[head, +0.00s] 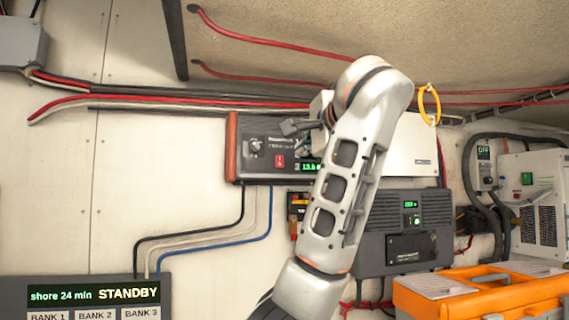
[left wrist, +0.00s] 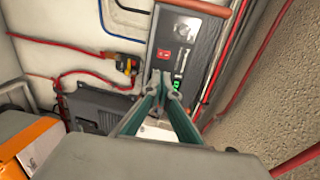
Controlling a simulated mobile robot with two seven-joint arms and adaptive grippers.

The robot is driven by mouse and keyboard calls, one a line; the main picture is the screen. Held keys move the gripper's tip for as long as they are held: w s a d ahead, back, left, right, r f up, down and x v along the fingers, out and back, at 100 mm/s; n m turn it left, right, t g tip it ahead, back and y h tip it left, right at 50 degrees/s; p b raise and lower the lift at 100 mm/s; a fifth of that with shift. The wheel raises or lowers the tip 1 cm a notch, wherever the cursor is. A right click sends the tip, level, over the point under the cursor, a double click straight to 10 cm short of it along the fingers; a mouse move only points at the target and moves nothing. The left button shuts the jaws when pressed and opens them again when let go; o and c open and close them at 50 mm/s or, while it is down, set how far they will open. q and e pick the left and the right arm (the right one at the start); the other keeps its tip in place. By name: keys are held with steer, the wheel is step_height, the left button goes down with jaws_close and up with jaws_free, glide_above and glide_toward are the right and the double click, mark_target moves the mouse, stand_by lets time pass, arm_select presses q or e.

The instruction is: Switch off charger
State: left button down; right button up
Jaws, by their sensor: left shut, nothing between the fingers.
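A dark wall unit (head: 255,172) with a wooden left edge, a knob (head: 256,145), a red rocker switch (head: 280,161) and a lit green display (head: 311,166) is on the wall; its label is too small to read surely. In the left wrist view the red switch (left wrist: 163,54) is just beyond the fingertips, with the knob (left wrist: 184,30) above it. My left arm hides part of the unit.
A grey unit (head: 378,238) with a green display is below right. A white cabinet (head: 545,190) and an "OFF" display (head: 484,151) are at right, above an orange toolbox (head: 535,291). A STANDBY panel (head: 95,294) is lower left. Red cables (head: 180,102) run along the wall.

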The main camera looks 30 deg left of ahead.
mark_target(281, 165)
arm_select(q)
steer(key=p+x, duration=0.3)
steer(key=x, duration=1)
steer(key=shift+w+a, duration=0.2)
steer(key=shift+w+a+p, duration=0.15)
steer(key=shift+p, duration=0.15)
steer(key=shift+w+f, duration=0.1)
